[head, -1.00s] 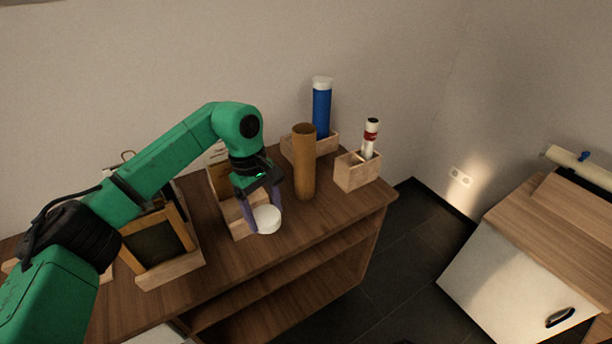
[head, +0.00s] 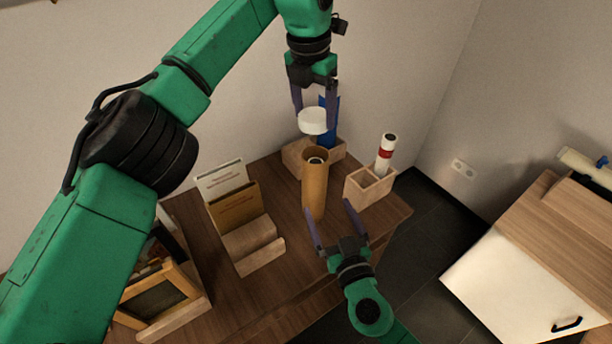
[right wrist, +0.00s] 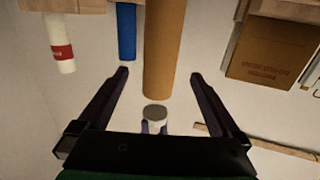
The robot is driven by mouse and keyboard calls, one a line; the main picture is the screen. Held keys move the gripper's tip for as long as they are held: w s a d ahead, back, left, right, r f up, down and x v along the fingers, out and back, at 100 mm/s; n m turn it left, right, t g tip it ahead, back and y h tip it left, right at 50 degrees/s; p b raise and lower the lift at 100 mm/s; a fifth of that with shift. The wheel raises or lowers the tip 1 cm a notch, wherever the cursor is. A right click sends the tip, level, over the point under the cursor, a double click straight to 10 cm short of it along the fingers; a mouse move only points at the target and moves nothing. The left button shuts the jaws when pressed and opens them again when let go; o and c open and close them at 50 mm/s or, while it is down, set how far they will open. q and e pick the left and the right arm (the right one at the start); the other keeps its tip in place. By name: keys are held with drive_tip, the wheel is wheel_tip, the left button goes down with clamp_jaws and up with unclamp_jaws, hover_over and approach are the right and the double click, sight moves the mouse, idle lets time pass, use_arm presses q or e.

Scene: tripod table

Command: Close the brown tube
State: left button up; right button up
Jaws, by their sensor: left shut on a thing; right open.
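The brown tube (head: 314,190) stands upright on the wooden table, with its open top facing up. Something pale and round shows inside its mouth. It also shows in the right wrist view (right wrist: 164,50). My left gripper (head: 314,113) is shut on a white cap (head: 312,122) and holds it above the tube's mouth, apart from it. The cap shows in the right wrist view too (right wrist: 154,113). My right gripper (head: 328,208) is open and empty, on the near side of the tube's lower part, with its fingers pointing towards it.
A blue tube (head: 328,108) stands behind in a wooden holder, partly hidden by the cap and gripper. A white tube with a red band (head: 385,154) stands in a wooden box (head: 366,190) to the right. A card holder (head: 250,245) and a framed board (head: 158,298) are to the left.

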sight(319, 187)
use_arm(q)
drive_tip(key=shift+w, duration=0.25)
drive_tip(key=s, duration=0.1)
drive_tip(key=s+r, duration=0.1)
drive_tip(key=s+d, duration=0.1)
drive_tip(key=shift+r, duration=0.25)
drive_tip(key=shift+w+a+f, duration=0.3)
drive_tip(key=shift+w+f, duration=0.15)
drive_tip(key=shift+w, duration=0.3)
use_arm(e)
drive_tip(key=x, duration=0.4)
drive_tip(key=shift+r, duration=0.3)
use_arm(q)
drive_tip(key=shift+s+d+r, duration=0.1)
drive_tip(key=shift+s+r, duration=0.05)
drive_tip(key=shift+s, duration=0.1)
use_arm(e)
drive_tip(key=x, duration=0.6)
drive_tip(key=shift+w+a+r, duration=0.1)
drive_tip(key=shift+w+r, duration=0.05)
use_arm(q)
drive_tip(key=shift+w, duration=0.1)
use_arm(e)
drive_tip(key=shift+w+a, duration=0.1)
drive_tip(key=shift+w, duration=0.15)
drive_tip(key=shift+s, duration=0.15)
drive_tip(key=shift+c, duration=0.3)
clamp_jaws()
use_arm(q)
drive_tip(key=shift+f, duration=2.5)
